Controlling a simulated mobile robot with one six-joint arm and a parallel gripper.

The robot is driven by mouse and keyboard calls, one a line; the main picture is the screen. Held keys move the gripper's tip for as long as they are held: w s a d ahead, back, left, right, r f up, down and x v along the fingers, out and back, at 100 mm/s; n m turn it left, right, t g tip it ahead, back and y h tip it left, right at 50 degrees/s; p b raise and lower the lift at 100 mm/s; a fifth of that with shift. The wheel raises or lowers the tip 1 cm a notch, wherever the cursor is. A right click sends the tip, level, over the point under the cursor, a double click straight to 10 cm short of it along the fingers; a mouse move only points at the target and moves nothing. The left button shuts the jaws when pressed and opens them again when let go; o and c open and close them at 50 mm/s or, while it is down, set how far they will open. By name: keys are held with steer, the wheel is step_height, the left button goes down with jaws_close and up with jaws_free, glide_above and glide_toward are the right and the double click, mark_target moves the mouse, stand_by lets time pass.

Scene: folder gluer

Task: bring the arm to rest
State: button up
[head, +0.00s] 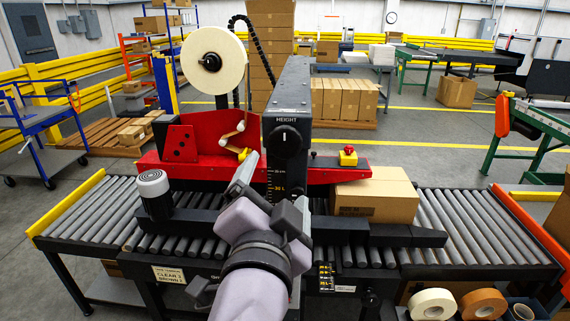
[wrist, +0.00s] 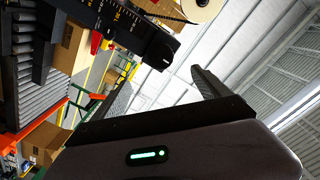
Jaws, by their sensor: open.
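My gripper (head: 248,180) is in the middle of the head view, at the end of my pale arm reaching up from the bottom edge. It appears in front of the black height column (head: 289,110) of the taping machine, above the roller conveyor. Its jaws are open and I see nothing held between them. Part of the fingers is hard to make out against the machine. In the wrist view the dark gripper body (wrist: 180,150) with a green light fills the bottom, and one dark finger (wrist: 208,85) points up toward the ceiling.
A cardboard box (head: 376,200) sits on the conveyor (head: 480,225) right of the column. A large tape roll (head: 212,60) stands above the red machine head (head: 200,165). Tape rolls (head: 433,304) lie at the front right. A blue cart (head: 45,130) stands at the left.

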steer(key=s+d+f+n+g+y, duration=0.3)
steer(key=s+d+f+n+g, duration=0.2)
steer(key=s+d+f+g, duration=0.6)
steer(key=s+d+f, duration=0.2)
steer(key=s+f, duration=0.1)
steer(key=f, duration=0.3)
steer(key=shift+s+g, duration=0.25)
steer(key=shift+g, duration=0.15)
stand_by(2.1)
